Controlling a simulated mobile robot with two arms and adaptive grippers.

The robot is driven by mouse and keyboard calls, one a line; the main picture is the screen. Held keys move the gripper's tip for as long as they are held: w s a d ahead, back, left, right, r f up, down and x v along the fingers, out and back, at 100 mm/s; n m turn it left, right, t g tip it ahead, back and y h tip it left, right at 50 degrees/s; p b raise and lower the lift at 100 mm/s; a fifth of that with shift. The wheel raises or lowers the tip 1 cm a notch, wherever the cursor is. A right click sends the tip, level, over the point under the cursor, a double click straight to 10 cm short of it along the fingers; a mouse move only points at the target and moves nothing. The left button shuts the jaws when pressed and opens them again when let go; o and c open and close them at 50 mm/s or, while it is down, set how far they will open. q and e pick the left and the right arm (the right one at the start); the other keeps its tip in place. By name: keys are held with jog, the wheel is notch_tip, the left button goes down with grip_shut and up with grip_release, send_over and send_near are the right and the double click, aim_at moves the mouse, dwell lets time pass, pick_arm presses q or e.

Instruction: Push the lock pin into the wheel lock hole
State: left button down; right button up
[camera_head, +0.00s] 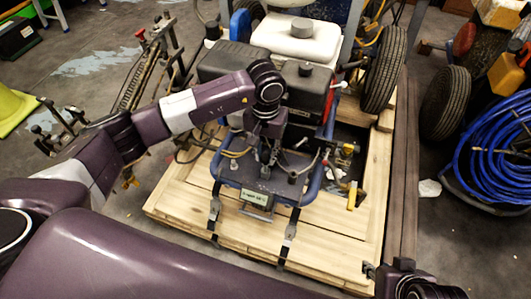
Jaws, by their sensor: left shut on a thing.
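The line striper (303,88) stands strapped on a wooden pallet, with a dark motor housing, a white tank and a blue-framed front tray (245,178). My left gripper (267,158) points down over this tray, in front of the dark housing. It is shut on a small dark part, too small and too covered by the fingers to tell whether it is the lock pin. I cannot make out the wheel lock hole. My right gripper (371,270) is low at the right, by the pallet's front right corner; whether it is open or shut does not show clearly.
The wooden pallet (345,235) has bare boards at the front and right. Black straps (288,235) run down its front. A large black tyre (385,70) stands behind right. A blue hose coil (490,150) lies at the far right. A yellow-green cone (15,108) is at the left.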

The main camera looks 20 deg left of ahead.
pick_arm(q)
jog(key=shift+f+b, duration=0.35)
jog(key=shift+b, duration=0.05)
pick_arm(e)
jog(key=shift+w+a+r+t, duration=0.2)
jog(key=shift+w+t, duration=0.1)
jog(key=shift+w, duration=0.35)
jog(key=shift+w+a+r+t, duration=0.1)
jog(key=shift+w+a+t, duration=0.15)
jog(key=shift+w, duration=0.35)
pick_arm(q)
jog(key=shift+f, duration=0.1)
pick_arm(e)
jog(key=shift+w+a+r+t, duration=0.15)
jog(key=shift+w+r+t, duration=0.1)
jog(key=shift+w+t, duration=0.3)
jog(key=shift+w+a+r, duration=0.1)
jog(key=shift+w, duration=0.3)
pick_arm(q)
jog(key=shift+f, duration=0.15)
pick_arm(e)
jog(key=shift+w+a+r+t+y, duration=0.15)
jog(key=shift+w+r+t+y, duration=0.15)
jog(key=shift+w, duration=0.15)
pick_arm(q)
jog(key=shift+b, duration=0.3)
pick_arm(e)
jog(key=shift+w+a+r, duration=0.1)
jog(key=shift+w+r, duration=0.05)
jog(key=shift+w, duration=0.2)
